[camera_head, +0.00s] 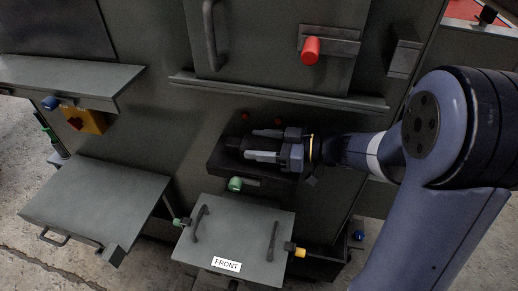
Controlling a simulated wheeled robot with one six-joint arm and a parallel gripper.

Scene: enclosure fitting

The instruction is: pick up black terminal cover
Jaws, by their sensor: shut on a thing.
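The black terminal cover (222,163) is a dark, box-like piece in front of the grey cabinet face, near the middle of the head view. My gripper (248,146) reaches it from the right, with its fingers pointing left. The fingers are shut on the cover. The gripper body and fingers hide the cover's right and middle parts. I cannot tell whether the cover touches the cabinet face.
A grey panel marked FRONT (236,243) with two handles lies below. A green knob (235,184) is just under the cover. A ledge (280,92) and red knob (311,50) are above. A grey shelf (95,205) stands left.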

